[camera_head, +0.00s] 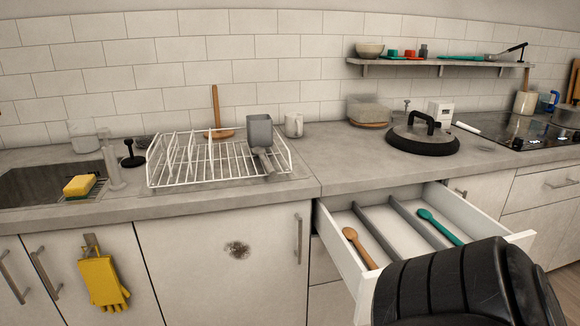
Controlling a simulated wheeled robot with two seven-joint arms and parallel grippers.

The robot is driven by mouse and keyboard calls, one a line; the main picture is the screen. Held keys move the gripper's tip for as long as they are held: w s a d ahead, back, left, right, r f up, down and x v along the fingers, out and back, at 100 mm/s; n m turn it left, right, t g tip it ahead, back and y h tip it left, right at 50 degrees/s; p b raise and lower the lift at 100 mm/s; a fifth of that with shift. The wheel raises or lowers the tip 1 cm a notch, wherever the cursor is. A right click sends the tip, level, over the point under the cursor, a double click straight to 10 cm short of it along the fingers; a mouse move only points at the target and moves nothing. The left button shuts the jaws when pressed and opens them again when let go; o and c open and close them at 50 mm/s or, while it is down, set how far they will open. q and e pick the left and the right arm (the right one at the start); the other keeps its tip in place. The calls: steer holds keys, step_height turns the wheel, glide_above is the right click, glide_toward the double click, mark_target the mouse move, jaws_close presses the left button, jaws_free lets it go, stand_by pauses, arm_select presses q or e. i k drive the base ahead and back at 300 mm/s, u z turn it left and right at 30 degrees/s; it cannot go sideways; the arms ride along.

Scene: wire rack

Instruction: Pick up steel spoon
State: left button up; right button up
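I cannot make out a steel spoon for certain in the head view. The open drawer (343,268) at the lower right has dividers; a wooden spoon (359,247) lies in its left compartment and a teal spoon (440,227) lies farther right. Part of the drawer is hidden behind a black ribbed part, which looks like my own arm. Neither gripper's fingers show.
A white wire rack (176,180) with a grey vessel (260,131) stands on the counter (340,158). A black-handled lid (424,140) sits to the right. The sink with a yellow sponge (79,186) is left. The counter front between rack and lid is clear.

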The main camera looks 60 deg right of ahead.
mark_target(260, 151)
steer(key=z, duration=3.65)
steer(key=i, duration=0.1)
steer(key=u, duration=2.6)
